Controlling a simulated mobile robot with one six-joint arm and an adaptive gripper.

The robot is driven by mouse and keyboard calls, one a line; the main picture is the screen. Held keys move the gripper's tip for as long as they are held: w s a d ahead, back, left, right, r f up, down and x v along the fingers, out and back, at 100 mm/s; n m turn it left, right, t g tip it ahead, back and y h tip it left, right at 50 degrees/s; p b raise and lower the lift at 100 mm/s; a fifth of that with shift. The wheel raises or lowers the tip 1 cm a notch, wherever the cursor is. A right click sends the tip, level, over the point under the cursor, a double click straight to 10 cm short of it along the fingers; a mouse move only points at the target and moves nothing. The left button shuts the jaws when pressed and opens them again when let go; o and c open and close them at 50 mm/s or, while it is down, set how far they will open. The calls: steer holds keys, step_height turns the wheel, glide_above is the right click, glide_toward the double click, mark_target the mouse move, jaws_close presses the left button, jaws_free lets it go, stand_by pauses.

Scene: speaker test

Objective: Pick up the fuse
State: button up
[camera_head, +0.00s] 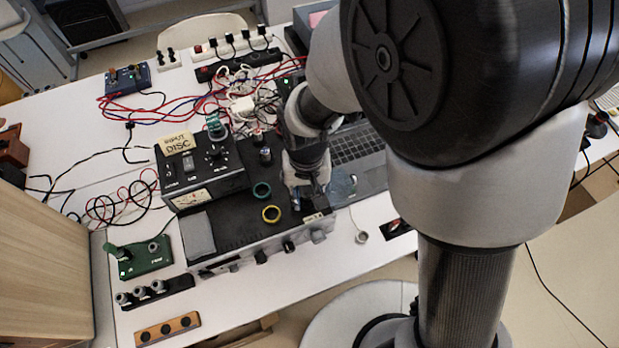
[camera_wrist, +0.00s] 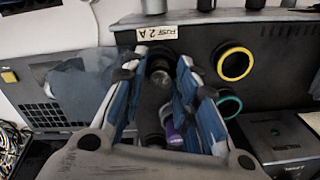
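In the wrist view, a dark cylinder with a rounded, shiny end, which looks like the fuse (camera_wrist: 159,70), stands between my fingers on the black device top. A tag (camera_wrist: 157,33) reading "FUSE 2 A" lies just beyond it. My gripper (camera_wrist: 158,68) has blue-lined fingers, one on each side of the cylinder, with gaps showing; it is open. In the head view my gripper (camera_head: 305,192) points down over the right part of the black device (camera_head: 232,240). The fuse cannot be made out there. A purple-marked object (camera_wrist: 172,134) shows lower between the fingers, partly hidden.
A yellow ring (camera_wrist: 235,63) and a green ring (camera_wrist: 229,103) lie beside the right finger. A laptop (camera_head: 357,148) is close to the gripper on the other side. An instrument box (camera_head: 203,170) and tangled cables (camera_head: 215,97) are behind and left.

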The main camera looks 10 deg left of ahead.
steer(key=shift+c, duration=0.3)
jaws_close()
steer(key=shift+r, duration=0.1)
